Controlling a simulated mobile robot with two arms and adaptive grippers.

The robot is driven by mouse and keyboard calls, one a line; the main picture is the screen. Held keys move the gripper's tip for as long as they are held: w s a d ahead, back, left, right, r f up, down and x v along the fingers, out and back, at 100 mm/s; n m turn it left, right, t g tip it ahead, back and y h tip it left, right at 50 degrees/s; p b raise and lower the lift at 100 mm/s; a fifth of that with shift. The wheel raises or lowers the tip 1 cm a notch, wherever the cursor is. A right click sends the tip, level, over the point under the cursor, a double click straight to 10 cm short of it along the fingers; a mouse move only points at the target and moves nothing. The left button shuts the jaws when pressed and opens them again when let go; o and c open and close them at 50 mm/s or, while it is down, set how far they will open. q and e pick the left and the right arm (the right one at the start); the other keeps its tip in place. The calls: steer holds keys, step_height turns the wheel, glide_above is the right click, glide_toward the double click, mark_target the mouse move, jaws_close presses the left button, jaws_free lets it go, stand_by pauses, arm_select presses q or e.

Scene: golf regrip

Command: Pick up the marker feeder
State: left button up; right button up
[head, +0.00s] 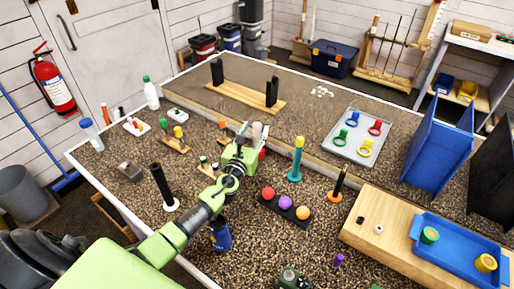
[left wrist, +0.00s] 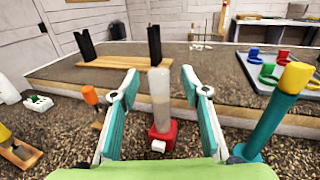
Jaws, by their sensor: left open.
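What looks like the marker feeder, a pale translucent tube on a red base with a white block at its front, stands upright on the speckled table; its tube (head: 257,131) and part of its red base show just beyond my left gripper in the head view. In the left wrist view the feeder (left wrist: 161,112) shows whole, between the two fingers as seen from behind. My left gripper (head: 243,139) is open and empty, with its teal finger pads (left wrist: 160,84) on either side of the tube in that view. I cannot tell whether the tube is within the fingers' depth. My right gripper is not in view.
A teal post with a yellow top (left wrist: 272,110) stands close right of the fingers. An orange-handled tool (left wrist: 92,100) on a wooden base is at left. A raised ledge (left wrist: 230,118) runs behind the feeder. A black holder with colored balls (head: 284,207) lies nearer.

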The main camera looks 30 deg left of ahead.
mark_target(257, 124)
arm_select(q)
steer(key=w, duration=0.2)
steer(key=w+a+b, duration=0.1)
steer(key=w, duration=0.1)
steer(key=shift+s, duration=0.15)
steer(key=c, duration=0.5)
jaws_close()
steer(key=shift+r, duration=0.2)
